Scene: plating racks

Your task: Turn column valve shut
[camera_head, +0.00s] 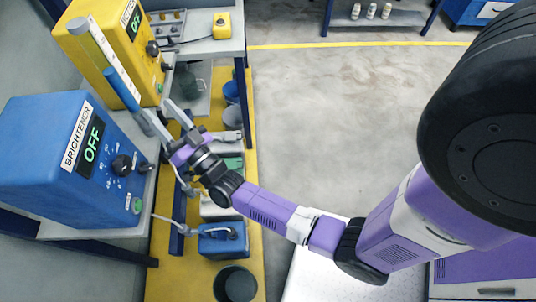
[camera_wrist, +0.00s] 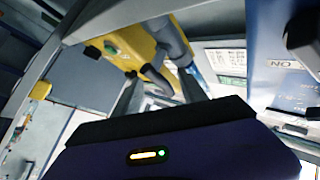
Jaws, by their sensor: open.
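The column (camera_head: 105,62) is a clear, capped tube with blue liquid in its lower part, leaning in the head view between two power boxes. Its lower end reaches my gripper (camera_head: 158,112), whose two grey fingers are apart. In the wrist view my gripper (camera_wrist: 160,80) is also open, with a grey curved piece showing between and beyond the fingers. A blue tube (camera_wrist: 196,76) shows beside the right finger.
A blue BRIGHTENER box (camera_head: 50,150) reading OFF stands left of my gripper. A yellow box (camera_head: 100,45), also reading OFF, stands behind the column. Below is a yellow strip with a blue container (camera_head: 222,240) and a dark bucket (camera_head: 236,285). Open floor (camera_head: 320,110) lies right.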

